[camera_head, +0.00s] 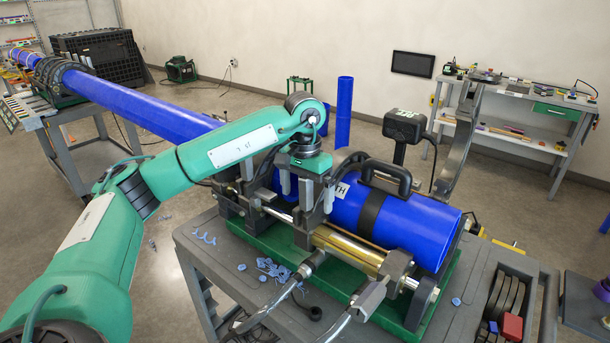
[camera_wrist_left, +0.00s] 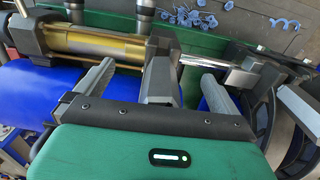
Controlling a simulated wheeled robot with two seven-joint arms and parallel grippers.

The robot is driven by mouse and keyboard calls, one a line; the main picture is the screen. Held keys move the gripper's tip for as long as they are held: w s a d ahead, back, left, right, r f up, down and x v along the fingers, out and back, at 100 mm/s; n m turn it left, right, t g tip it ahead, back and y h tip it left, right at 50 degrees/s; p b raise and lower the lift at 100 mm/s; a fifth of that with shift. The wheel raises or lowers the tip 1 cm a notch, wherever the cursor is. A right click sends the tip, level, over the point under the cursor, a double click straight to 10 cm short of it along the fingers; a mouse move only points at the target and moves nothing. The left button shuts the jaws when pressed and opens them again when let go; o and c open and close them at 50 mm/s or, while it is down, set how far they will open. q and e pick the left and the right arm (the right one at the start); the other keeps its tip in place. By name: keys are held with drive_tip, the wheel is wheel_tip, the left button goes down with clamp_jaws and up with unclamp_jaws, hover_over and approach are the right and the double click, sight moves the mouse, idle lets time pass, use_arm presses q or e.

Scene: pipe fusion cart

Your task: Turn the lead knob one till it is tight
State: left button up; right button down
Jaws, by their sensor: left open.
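My left gripper (camera_head: 307,190) points down over the clamps of the pipe fusion machine. Its fingers are open and apart. In the left wrist view the gripper (camera_wrist_left: 157,76) has a grey finger on each side of a dark grey upright piece (camera_wrist_left: 159,88), with gaps to both fingers. I cannot tell whether this piece is lead knob one or part of a clamp. The thick blue pipe (camera_head: 398,222) lies in the clamps and also shows in the wrist view (camera_wrist_left: 25,95). Knobs behind the gripper are partly hidden by it. My right gripper is not in view.
A brass cylinder (camera_head: 346,250) runs along the near side of the machine. Blue shavings (camera_head: 275,268) lie on the grey cart (camera_head: 215,238). A black handled tool (camera_head: 385,178) sits on the pipe. A long blue pipe (camera_head: 135,105) extends to the back left. A workbench (camera_head: 500,105) stands at the back right.

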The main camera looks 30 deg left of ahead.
use_arm(q)
wheel_tip(320, 180, up, 6)
drive_tip(key=p, duration=0.3)
drive_tip(key=shift+a, duration=0.1)
drive_tip(key=shift+f, duration=0.1)
